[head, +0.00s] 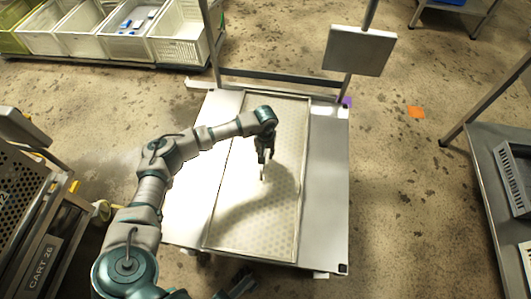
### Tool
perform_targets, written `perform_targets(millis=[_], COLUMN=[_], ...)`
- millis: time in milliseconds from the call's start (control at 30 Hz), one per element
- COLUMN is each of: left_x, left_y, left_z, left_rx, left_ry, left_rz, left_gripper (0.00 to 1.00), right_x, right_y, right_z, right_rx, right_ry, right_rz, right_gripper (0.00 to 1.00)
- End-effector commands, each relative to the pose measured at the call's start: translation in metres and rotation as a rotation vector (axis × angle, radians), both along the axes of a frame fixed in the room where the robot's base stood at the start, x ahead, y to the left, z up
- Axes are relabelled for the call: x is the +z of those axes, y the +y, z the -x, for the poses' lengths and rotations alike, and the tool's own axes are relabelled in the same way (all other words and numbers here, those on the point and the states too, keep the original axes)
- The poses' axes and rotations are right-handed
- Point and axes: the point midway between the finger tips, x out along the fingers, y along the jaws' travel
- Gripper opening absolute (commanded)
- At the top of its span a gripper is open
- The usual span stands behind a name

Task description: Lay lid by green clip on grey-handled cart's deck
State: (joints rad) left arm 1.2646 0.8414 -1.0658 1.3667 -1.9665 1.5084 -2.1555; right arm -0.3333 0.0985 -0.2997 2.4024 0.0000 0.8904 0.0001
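A metal cart deck (330,190) lies in the middle of the head view, with a grey upright frame at its far end. A long, pale dotted panel with a thin raised rim (275,215), which looks like the lid, lies lengthwise on the deck. My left gripper (263,172) points down over the panel's middle. Its fingers are small and dark with pale tips; I cannot tell their gap or whether they touch the panel. A dark part at the bottom edge (240,285) may be my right gripper, mostly cut off. I see no green clip.
A grey plate (358,50) stands on the frame at the far right. White crates (110,35) stand at the back left. A perforated cart marked CART 26 (25,215) is at the left, and a grey table (500,200) at the right. Floor shows between them.

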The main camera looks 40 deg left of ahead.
Motion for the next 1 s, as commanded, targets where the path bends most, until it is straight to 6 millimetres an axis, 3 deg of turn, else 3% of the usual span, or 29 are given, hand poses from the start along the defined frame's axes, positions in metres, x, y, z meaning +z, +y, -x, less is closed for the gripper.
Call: perform_targets(millis=[367, 467, 800, 1000], left_x=[0.001, 0.015, 0.089, 0.113], left_y=[0.000, 0.000, 0.000, 0.000], left_z=[0.001, 0.001, -0.001, -0.001], left_rx=[-0.001, -0.001, -0.001, -0.001], left_ry=[0.006, 0.004, 0.001, 0.004], left_rz=[-0.001, -0.001, 0.001, 0.000], left_gripper=[0.42, 0.42, 0.42, 0.42], right_x=[0.000, 0.000, 0.000, 0.000], right_y=[-0.001, 0.000, 0.000, 0.000], right_z=[0.002, 0.002, 0.002, 0.002], right_rx=[-0.001, -0.001, 0.000, 0.000], right_ry=[0.000, -0.001, -0.001, -0.001], right_rz=[0.000, -0.001, 0.000, 0.000], right_gripper=[0.42, 0.42, 0.42, 0.42])
